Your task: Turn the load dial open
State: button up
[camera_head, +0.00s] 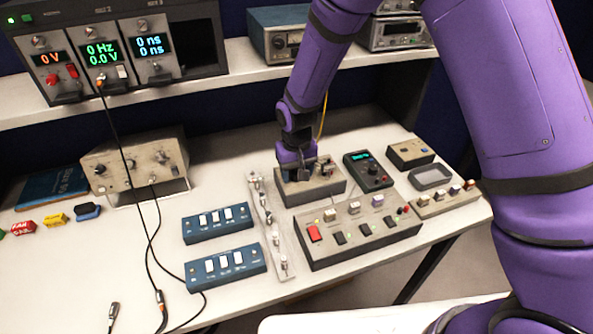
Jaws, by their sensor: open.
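My gripper (308,171) is at the end of the purple arm, pointing down over a small grey box (321,189) on the bench. It hides much of the box's top, and any dial there is not clearly visible. I cannot tell whether the fingers touch it. The gripper appears open, with nothing seen held. To its right stands a black box (368,171) with a green display and a round knob. No label reading "load" is legible, so I cannot tell which box carries the load dial.
A grey panel (358,228) with a red switch and several knobs lies in front of my gripper. Blue switch boxes (217,223) and a metal strip with posts (271,228) lie left. A shelf (249,71) with instruments runs behind. Black cables (147,230) cross the left bench.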

jog(key=c, duration=0.9)
jog(key=n, duration=0.4)
jog(key=shift+n, duration=0.3)
jog(key=n, duration=0.4)
jog(key=shift+n, duration=0.3)
jog(key=n, duration=0.4)
jog(key=shift+n, duration=2.4)
